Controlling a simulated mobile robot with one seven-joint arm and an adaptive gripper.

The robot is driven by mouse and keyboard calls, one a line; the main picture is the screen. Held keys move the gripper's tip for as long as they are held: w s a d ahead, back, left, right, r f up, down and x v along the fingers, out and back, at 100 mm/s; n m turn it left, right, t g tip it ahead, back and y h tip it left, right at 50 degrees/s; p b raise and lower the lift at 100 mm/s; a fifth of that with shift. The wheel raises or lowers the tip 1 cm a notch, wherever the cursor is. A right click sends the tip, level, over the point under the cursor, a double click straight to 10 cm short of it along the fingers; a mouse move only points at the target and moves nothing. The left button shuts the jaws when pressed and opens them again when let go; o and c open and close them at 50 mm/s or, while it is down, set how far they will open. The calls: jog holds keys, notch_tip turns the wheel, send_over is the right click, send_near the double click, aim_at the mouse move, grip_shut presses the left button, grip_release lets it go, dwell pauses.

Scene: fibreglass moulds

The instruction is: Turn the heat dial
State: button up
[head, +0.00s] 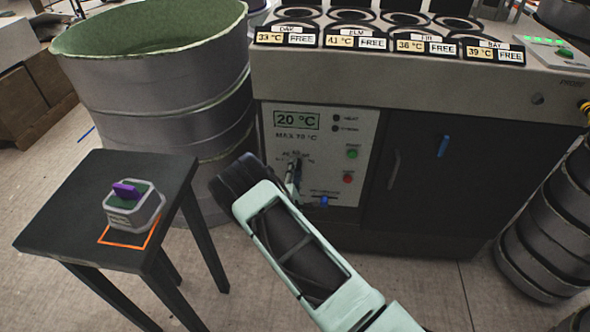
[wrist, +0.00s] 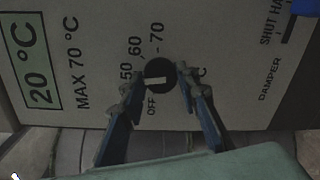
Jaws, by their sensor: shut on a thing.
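The heat dial (wrist: 158,71) is a round black knob with a white mark, on the pale control panel (wrist: 225,40). Around it are printed OFF, 50, 60, 70 and °C; the panel text is turned sideways in the wrist view. The white mark lies crosswise in the picture, level with the gap between OFF and 50. My gripper (wrist: 158,83) is shut on the dial, one finger on either side. In the head view my gripper (head: 295,172) is at the panel (head: 345,125), and my wrist partly hides the dial area. The display (head: 297,121) reads 20 °C.
A blue damper slider (head: 324,200), a green button (head: 352,153) and a red button (head: 348,177) are close by on the panel. A large metal drum (head: 160,95) stands left of the cabinet.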

jog(key=shift+m, duration=0.6)
jog(key=o, duration=1.2)
jog(key=shift+c, duration=0.2)
jog(key=s, duration=1.2)
jog(key=shift+a+r, duration=0.3)
jog(key=shift+r, duration=0.15)
